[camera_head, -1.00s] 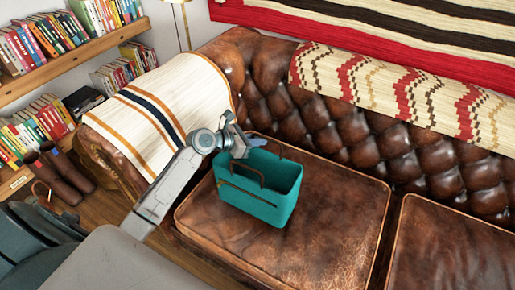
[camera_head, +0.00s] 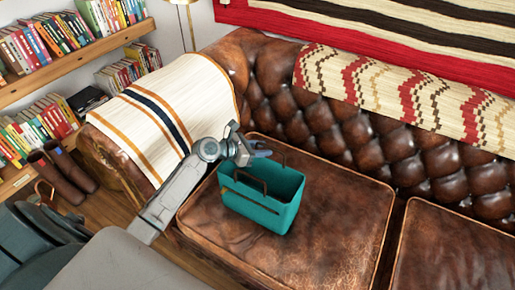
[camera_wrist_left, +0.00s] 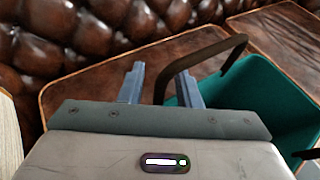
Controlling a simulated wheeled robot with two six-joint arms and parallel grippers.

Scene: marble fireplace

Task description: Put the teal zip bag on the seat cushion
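The teal zip bag (camera_head: 265,210) stands upright on the left brown leather seat cushion (camera_head: 330,235), its top open and its dark handles raised. It also shows in the left wrist view (camera_wrist_left: 265,88), at the right, with one brown handle (camera_wrist_left: 215,52) arching up to the left. My left gripper (camera_head: 262,154) is at the bag's far upper edge. In the left wrist view its two fingers (camera_wrist_left: 160,85) are apart, with part of the handle showing between them. I cannot tell whether they touch it. My right gripper is not in view.
The tufted sofa back (camera_head: 350,140) rises behind the cushion. A striped throw (camera_head: 165,110) covers the left armrest. A second seat cushion (camera_head: 455,250) lies to the right. Bookshelves (camera_head: 60,65) stand at the left. The cushion is clear right of the bag.

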